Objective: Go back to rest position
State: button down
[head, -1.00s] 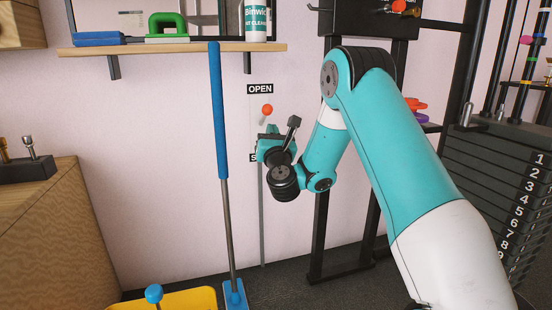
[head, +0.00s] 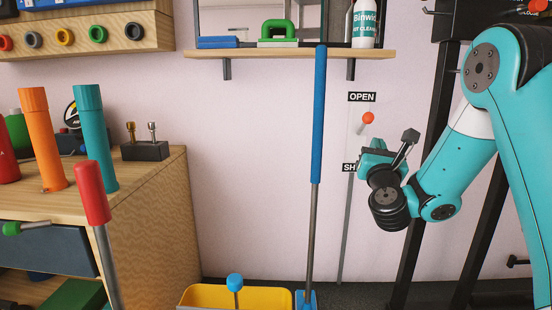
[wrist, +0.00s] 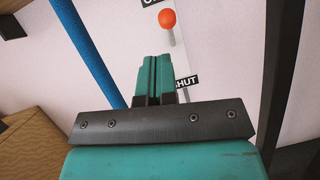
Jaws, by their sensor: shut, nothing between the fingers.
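My gripper (head: 366,150) is at the right of the head view, raised in front of the pale wall on my folded teal arm. In the wrist view its teal fingers (wrist: 153,80) are together with nothing between them. An orange-red knob on a lever (head: 367,118) shows on the wall just above the gripper, between an OPEN sign (head: 361,97) and a partly hidden SHUT sign. The knob also shows beyond the fingertips in the wrist view (wrist: 167,18), apart from them in the picture.
A blue-handled pole (head: 318,120) stands left of my gripper. A yellow bucket (head: 262,295) is on the floor. A wall shelf (head: 290,54) holds a white bottle (head: 364,22) and a green-handled block.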

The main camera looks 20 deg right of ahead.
jog(key=s+a+r+n+g+y+p, duration=0.1)
jog(key=a+r+n+y+p, duration=0.15)
jog(key=a+n+y, duration=0.65)
jog(key=s+a+r+n+g+y+p, duration=0.1)
jog(key=a+r+n+y, duration=0.2)
jog(key=a+n+y, duration=0.5)
jog(key=s+a+f+n+g+y+p, duration=0.25)
jog(key=s+a+n+g, duration=0.75)
jog(key=n, duration=0.7)
jog(key=s+d+n+g+h+p, duration=0.3)
jog(key=s+n+g+h+p, duration=0.45)
jog(key=s+n, duration=1.1)
notch_tip(320, 180, up, 36)
jog(key=s+m+g+y+p, duration=0.1)
jog(key=m+p, duration=0.2)
jog(key=p, duration=3.1)
jog(key=shift+s+a+r, duration=0.2)
jog(key=shift+s+a, duration=0.1)
jog(key=shift+d, duration=0.1)
